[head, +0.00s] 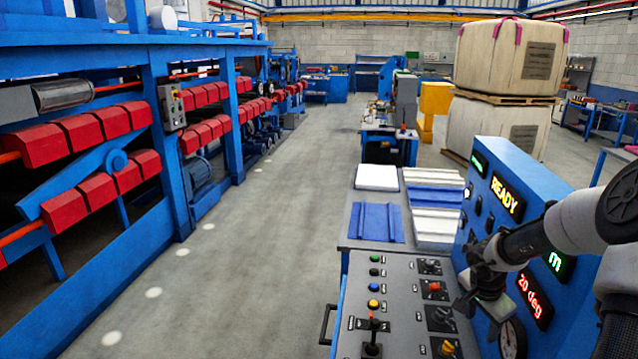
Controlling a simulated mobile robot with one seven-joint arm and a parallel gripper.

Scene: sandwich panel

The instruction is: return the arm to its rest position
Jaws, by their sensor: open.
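My gripper (464,303) is at the lower right, in front of the blue control panel and above the right part of the grey console (398,318). Its jaws are open, and I see nothing between them. My arm reaches in from the right edge and hides part of the panel. The upright blue panel (527,164) shows a lit "READY" display (507,196), a green display and a red "20 deg" display (530,299). The console carries coloured buttons, a black lever with a red part (373,335) and several rotary switches.
A table behind the console holds blue and white profiled sheets (376,222) and a white block (377,177). Large wrapped bales (510,57) stand at the back right. The grey floor aisle (245,235) is clear.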

